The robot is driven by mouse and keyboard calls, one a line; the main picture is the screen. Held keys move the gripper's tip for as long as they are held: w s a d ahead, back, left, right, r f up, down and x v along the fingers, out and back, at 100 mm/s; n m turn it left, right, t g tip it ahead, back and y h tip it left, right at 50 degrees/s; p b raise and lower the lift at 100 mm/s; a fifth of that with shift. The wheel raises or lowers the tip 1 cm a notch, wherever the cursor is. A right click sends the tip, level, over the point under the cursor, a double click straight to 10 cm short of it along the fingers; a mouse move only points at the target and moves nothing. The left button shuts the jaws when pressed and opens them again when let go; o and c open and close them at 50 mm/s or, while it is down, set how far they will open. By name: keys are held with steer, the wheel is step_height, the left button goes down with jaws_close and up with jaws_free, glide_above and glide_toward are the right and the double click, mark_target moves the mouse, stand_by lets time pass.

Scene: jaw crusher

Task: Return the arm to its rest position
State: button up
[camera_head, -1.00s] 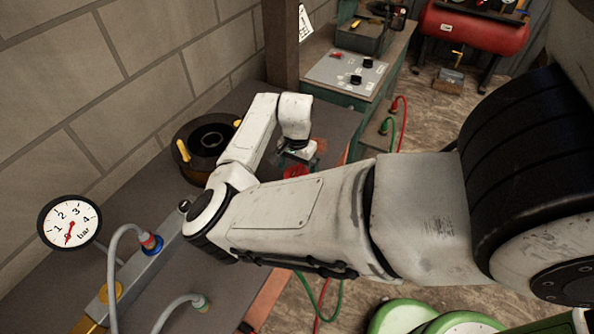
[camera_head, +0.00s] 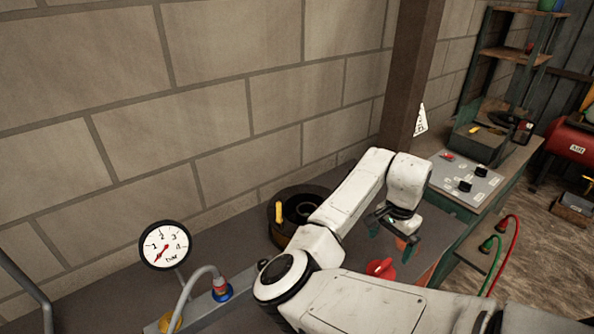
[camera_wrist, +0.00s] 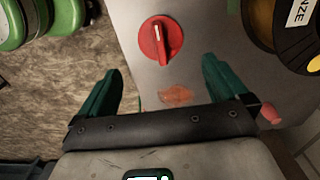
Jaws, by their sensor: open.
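My arm reaches across the dark bench (camera_head: 95,300) in the head view, bent at the elbow, with its wrist pointing down. My gripper (camera_head: 391,241) hangs over the bench, open and empty, its dark green fingers apart. A red rotary knob (camera_head: 381,268) sits on the bench below it. In the wrist view my gripper (camera_wrist: 162,66) is also open, and the red knob (camera_wrist: 160,40) lies beyond the fingertips, apart from them. An orange worn patch (camera_wrist: 175,95) shows on the surface between the fingers.
A pressure gauge (camera_head: 166,245) and a grey hose (camera_head: 187,285) stand on the bench at left. A dark round pot (camera_head: 283,233) is behind my forearm. A brick wall (camera_head: 190,120) and brown post (camera_head: 409,75) bound the back. A control panel (camera_head: 467,180) is at right.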

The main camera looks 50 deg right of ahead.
steer(key=s+d+r+n+h, duration=0.2)
steer(key=d+r+n+h, duration=0.1)
steer(key=d+n+h, duration=0.15)
steer(key=a+f+n, duration=0.3)
steer(key=a+n, duration=0.1)
steer(key=a, duration=0.3)
steer(key=a+f+n+t+y, duration=0.1)
steer(key=a+f+n, duration=0.2)
steer(key=a, duration=0.4)
steer(key=w+a+f+n, duration=0.1)
steer(key=a+f+n, duration=0.2)
steer(key=a+n, duration=0.2)
steer(key=shift+a+t+y, duration=0.25)
steer(key=shift+a+t, duration=0.15)
steer(key=shift+a, duration=0.75)
steer(key=s+a+f+n+y, duration=0.1)
steer(key=s+a+f+n, duration=0.1)
steer(key=a, duration=0.4)
steer(key=s+a+f+n+y, duration=0.1)
steer(key=s+a, duration=0.2)
steer(key=a, duration=0.2)
steer(key=shift+s+a+f+n+g+y, duration=0.15)
steer(key=shift+a+f+n+g+y, duration=0.2)
steer(key=shift+a+f+g+y, duration=0.05)
